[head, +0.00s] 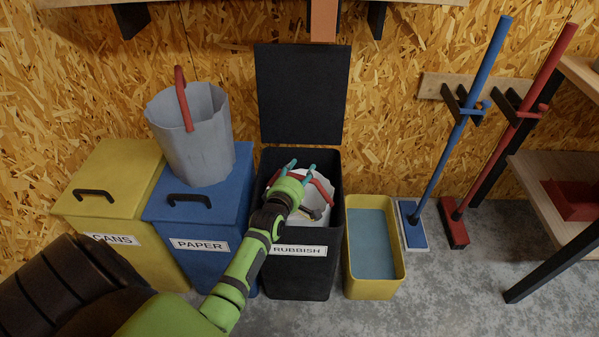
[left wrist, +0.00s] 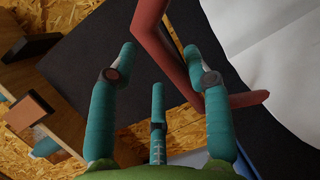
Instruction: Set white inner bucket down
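The white inner bucket (head: 314,231) sits inside the open black rubbish bin (head: 302,278). Its red handle (head: 324,190) rises at the right of my left gripper. My left gripper (head: 300,170) is over the bin's mouth, with its teal fingers spread. In the left wrist view, the white bucket (left wrist: 265,50) is at upper right and the red handle (left wrist: 165,45) passes beside and behind the right finger. The fingers (left wrist: 150,75) are apart and do not close on the handle. My arm hides part of the bucket. My right gripper is not in view.
The black lid (head: 302,95) stands open against the wall. A grey bucket (head: 190,140) with a red handle stands on the blue paper bin (head: 190,225). A yellow cans bin (head: 115,185) is at left. A yellow tub (head: 373,289) and two long-handled tools (head: 460,130) are at right.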

